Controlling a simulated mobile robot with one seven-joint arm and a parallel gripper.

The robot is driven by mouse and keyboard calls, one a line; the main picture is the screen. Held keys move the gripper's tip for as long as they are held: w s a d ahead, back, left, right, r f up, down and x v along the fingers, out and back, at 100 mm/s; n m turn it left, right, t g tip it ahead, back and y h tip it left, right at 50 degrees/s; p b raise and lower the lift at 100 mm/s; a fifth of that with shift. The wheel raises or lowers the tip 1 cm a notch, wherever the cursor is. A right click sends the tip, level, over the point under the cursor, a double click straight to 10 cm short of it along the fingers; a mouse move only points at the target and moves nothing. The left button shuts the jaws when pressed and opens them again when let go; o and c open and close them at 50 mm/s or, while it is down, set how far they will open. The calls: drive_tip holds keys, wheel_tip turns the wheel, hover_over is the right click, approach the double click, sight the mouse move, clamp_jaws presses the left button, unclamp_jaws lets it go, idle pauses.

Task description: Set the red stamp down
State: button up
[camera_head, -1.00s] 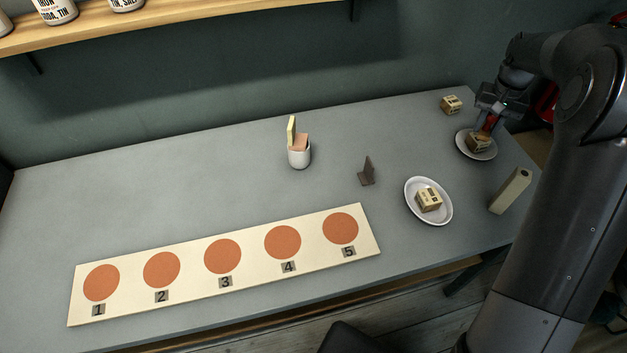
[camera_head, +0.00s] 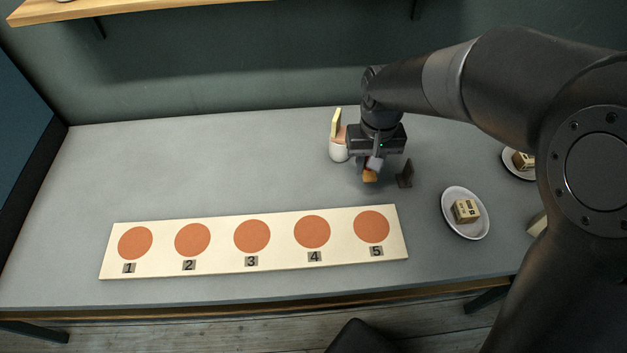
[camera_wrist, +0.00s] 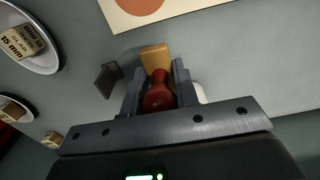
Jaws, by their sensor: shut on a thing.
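My gripper (camera_head: 372,163) is shut on the red stamp, just right of the white cup in the head view. In the wrist view the stamp's red handle (camera_wrist: 159,92) sits between the fingers of my gripper (camera_wrist: 158,82), with its tan block (camera_wrist: 155,58) at the far end. In the head view only the orange-tan block (camera_head: 370,175) of the stamp shows clearly, below the fingers. I cannot tell whether it touches the table. The cream board (camera_head: 110,262) with orange discs numbered 1 to 5 lies in front.
The white cup (camera_head: 339,153) with upright pieces stands close left of my gripper. A small dark angled stand (camera_head: 405,174) is close right. A plate (camera_head: 447,222) holds a labelled block (camera_head: 466,211); another plate (camera_head: 507,165) is partly hidden by my arm. The table's left part (camera_head: 190,165) is clear.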

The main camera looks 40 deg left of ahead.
hover_over(314, 191)
wheel_tip(314, 191, down, 7)
drive_tip(key=shift+f, duration=2.05)
drive_tip(key=o, duration=1)
drive_tip(key=shift+f, duration=0.15)
drive_tip(key=shift+c, duration=0.2)
wheel_tip(314, 191, up, 12)
drive_tip(key=shift+r, duration=0.2)
drive_tip(key=shift+w, duration=0.1)
